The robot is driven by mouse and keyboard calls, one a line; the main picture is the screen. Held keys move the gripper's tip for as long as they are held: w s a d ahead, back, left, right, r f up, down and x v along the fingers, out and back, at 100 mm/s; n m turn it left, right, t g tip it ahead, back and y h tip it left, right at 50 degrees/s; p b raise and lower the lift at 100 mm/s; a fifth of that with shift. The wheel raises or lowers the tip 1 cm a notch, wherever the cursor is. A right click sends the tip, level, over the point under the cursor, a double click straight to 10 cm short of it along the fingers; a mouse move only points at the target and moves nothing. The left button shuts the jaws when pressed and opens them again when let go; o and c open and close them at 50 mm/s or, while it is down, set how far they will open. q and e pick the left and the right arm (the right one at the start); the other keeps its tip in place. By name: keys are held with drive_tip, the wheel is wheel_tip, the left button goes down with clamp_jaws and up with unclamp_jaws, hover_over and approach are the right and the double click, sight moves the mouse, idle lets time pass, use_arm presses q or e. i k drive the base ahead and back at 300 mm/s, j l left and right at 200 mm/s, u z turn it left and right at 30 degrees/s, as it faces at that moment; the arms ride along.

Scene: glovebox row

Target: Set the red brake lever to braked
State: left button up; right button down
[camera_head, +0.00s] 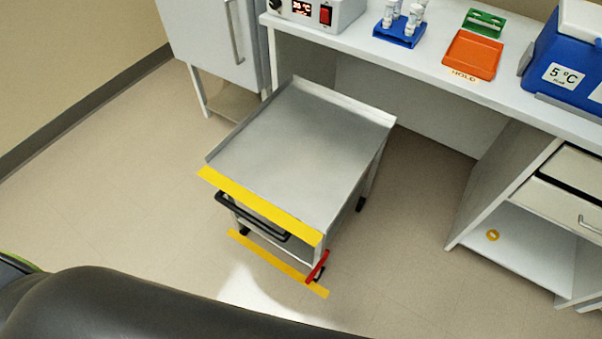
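The red brake lever (317,267) is a short bar low at the near right corner of a metal cart (300,140). It is tilted, with its upper end to the right. Its lower end is close to a yellow strip (270,260) on the floor. The cart has a flat grey top with raised edges, a yellow band (255,203) along its near edge and a black handle (250,217) below that. Neither of my grippers shows in this view. A large dark part of my own body covers the lower left.
A white bench (425,70) stands behind the cart, holding a blue tube rack (400,30), an orange tray (472,54) and a blue box (565,60). A drawer unit (555,200) is at the right. The floor left of the cart is clear.

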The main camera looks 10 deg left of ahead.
sight(325, 257)
drive_tip(key=k+l+u, duration=0.15)
drive_tip(key=k, duration=0.5)
drive_tip(key=k+l+u, duration=0.2)
drive_tip(key=k, duration=0.5)
